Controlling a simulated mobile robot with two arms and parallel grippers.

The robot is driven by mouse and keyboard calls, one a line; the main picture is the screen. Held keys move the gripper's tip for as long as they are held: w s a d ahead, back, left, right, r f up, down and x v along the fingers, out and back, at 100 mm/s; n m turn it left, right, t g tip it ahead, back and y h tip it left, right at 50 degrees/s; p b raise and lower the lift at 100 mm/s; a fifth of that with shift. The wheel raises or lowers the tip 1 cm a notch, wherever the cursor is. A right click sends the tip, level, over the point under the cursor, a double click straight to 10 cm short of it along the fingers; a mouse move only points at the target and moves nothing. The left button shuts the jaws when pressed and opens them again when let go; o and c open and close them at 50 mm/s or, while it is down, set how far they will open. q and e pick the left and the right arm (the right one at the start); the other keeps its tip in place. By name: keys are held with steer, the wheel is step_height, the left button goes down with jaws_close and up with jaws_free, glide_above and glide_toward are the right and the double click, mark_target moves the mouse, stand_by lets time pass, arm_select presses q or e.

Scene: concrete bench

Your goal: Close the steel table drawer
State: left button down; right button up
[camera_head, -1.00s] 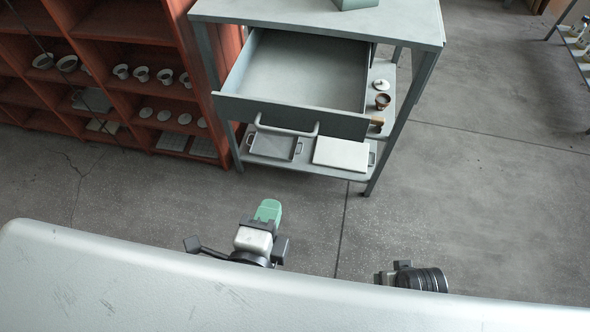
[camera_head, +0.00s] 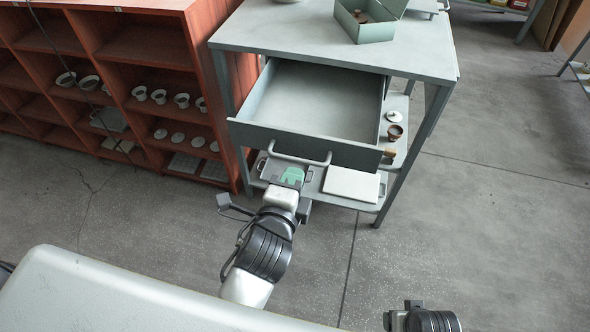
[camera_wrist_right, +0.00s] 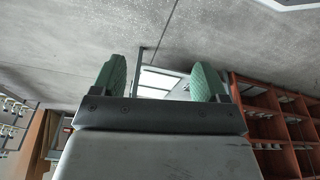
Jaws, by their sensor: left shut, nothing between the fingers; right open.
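The steel table (camera_head: 420,56) stands ahead, with its grey drawer (camera_head: 305,143) pulled far out and empty inside. The drawer's bar handle (camera_head: 300,160) runs along its front. My left gripper (camera_head: 292,176), with green fingertips, is shut and empty. In the head view it appears just below the left part of the handle, in front of the lower shelf; I cannot tell whether it touches the drawer. My right gripper is open and empty in the right wrist view (camera_wrist_right: 158,82), pointing over the floor. In the head view only part of my right arm shows, at the bottom edge.
A green open box (camera_head: 365,30) sits on the table top. The lower shelf holds a white slab (camera_head: 352,184), a small brown pot (camera_head: 394,132) and a white lid (camera_head: 394,116). A red shelf unit (camera_head: 160,60) with bowls and cups stands close on the left. The floor at right is clear.

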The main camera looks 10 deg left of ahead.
arm_select(q)
steer(key=shift+w+r, duration=0.1)
steer(key=shift+w, duration=0.65)
